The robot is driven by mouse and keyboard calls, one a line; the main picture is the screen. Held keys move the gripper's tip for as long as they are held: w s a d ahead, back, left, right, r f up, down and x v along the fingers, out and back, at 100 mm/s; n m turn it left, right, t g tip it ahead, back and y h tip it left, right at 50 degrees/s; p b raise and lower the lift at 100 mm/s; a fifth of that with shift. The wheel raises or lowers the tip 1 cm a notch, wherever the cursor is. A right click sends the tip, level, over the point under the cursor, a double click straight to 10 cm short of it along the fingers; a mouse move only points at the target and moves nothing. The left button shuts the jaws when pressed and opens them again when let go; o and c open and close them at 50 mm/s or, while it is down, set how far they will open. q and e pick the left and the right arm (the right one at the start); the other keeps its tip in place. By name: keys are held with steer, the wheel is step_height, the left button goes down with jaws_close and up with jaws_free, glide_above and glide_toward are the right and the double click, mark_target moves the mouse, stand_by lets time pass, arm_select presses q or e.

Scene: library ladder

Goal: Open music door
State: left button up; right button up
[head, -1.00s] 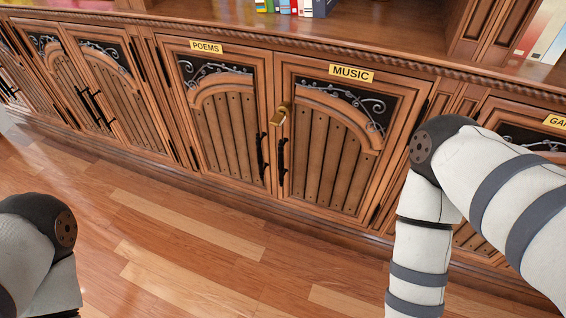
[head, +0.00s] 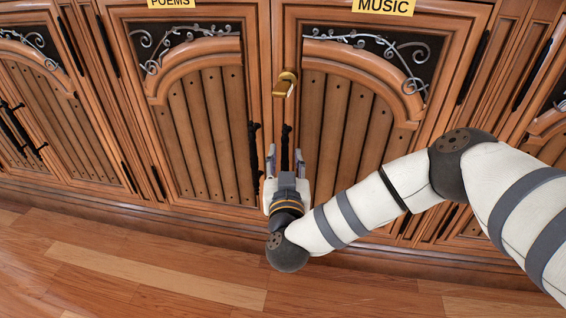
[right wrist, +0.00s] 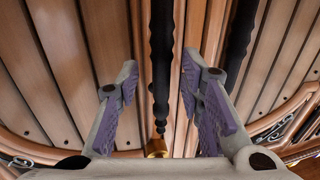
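The music door (head: 340,115) is closed, under a yellow MUSIC label (head: 384,6). Its dark vertical handle (head: 286,134) is near the door's left edge, below a brass hook-shaped piece (head: 286,84). My right gripper (head: 285,157) is in front of the handle's lower part, fingers apart. In the right wrist view, which looks upside down, the music handle (right wrist: 161,65) stands between the two open fingers, with clear space on both sides. Whether the fingertips reach past the handle I cannot tell. My left gripper is not in view.
The closed poems door (head: 205,130) is just left, its dark handle (head: 253,150) close to my right gripper. In the right wrist view that handle (right wrist: 240,40) lies beyond the right finger. The wooden floor (head: 130,270) in front is clear.

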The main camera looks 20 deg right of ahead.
steer(key=shift+x, duration=0.8)
steer(key=shift+c, duration=0.6)
jaws_close()
steer(key=shift+s+a, duration=0.1)
steer(key=shift+s, duration=0.05)
